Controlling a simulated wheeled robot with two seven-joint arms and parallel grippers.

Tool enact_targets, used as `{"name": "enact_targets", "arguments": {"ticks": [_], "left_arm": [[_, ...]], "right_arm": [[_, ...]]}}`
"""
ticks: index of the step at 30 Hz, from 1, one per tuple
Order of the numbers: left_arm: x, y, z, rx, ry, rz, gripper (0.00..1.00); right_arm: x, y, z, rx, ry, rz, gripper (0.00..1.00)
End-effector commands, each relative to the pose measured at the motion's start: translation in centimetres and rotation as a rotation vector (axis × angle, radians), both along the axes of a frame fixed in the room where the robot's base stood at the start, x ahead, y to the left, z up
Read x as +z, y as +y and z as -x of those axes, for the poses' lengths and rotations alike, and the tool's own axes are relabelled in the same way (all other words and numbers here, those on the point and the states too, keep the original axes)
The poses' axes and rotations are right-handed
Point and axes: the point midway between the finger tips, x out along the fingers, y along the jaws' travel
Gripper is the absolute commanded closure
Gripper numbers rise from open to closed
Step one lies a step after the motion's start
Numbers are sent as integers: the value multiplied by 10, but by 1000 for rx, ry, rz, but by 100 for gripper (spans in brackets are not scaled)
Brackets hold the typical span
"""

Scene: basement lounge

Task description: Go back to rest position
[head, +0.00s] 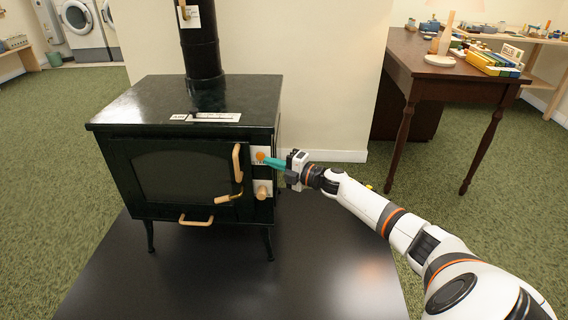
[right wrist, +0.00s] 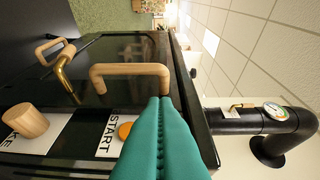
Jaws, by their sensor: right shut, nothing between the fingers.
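A dark stove (head: 190,130) stands on a black floor plate, with a glazed door and wooden handles (head: 237,163). An orange button (head: 260,156) is on its front right of the door; the right wrist view shows the button (right wrist: 124,131) on a plate marked START. A wooden knob (head: 262,191) sits below it. My right gripper (head: 267,161), with green fingers, is shut and empty, its tips close in front of the button plate. In the right wrist view its fingers (right wrist: 160,101) are beside the button; I cannot tell if they touch the stove. My left gripper is out of view.
A dark wooden table (head: 420,75) with a lamp and a box stands at the back right. The black floor plate (head: 200,285) lies under the stove. Green carpet (head: 500,190) is open to the right. A black stove pipe (head: 200,45) rises at the back.

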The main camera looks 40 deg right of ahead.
Motion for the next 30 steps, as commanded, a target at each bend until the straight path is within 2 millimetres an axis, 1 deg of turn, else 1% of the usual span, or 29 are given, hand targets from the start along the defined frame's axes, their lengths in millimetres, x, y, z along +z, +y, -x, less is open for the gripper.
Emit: {"name": "enact_targets", "arguments": {"ticks": [1,6,14,17,19,20,23,24,26,27,29,30], "left_arm": [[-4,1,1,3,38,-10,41],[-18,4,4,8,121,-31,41],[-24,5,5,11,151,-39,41],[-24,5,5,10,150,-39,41],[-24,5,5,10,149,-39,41],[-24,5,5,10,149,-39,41],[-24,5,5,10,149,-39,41],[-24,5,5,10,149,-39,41],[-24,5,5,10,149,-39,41],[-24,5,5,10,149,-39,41],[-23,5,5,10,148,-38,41],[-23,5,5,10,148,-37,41]], "right_arm": [[0,-5,8,1,3,0,100],[0,-15,24,1,2,0,100],[0,-18,29,3,0,-1,100],[-3,-13,29,5,3,-12,100],[-9,3,31,7,11,-48,100],[-13,15,32,9,17,-75,100],[-30,69,44,8,53,-215,100],[-36,96,52,3,76,-293,100],[-42,134,68,-13,118,-420,100],[-43,158,80,-26,148,-506,100],[-43,190,100,-47,200,-636,100],[-41,208,113,-66,237,-723,100]]}}
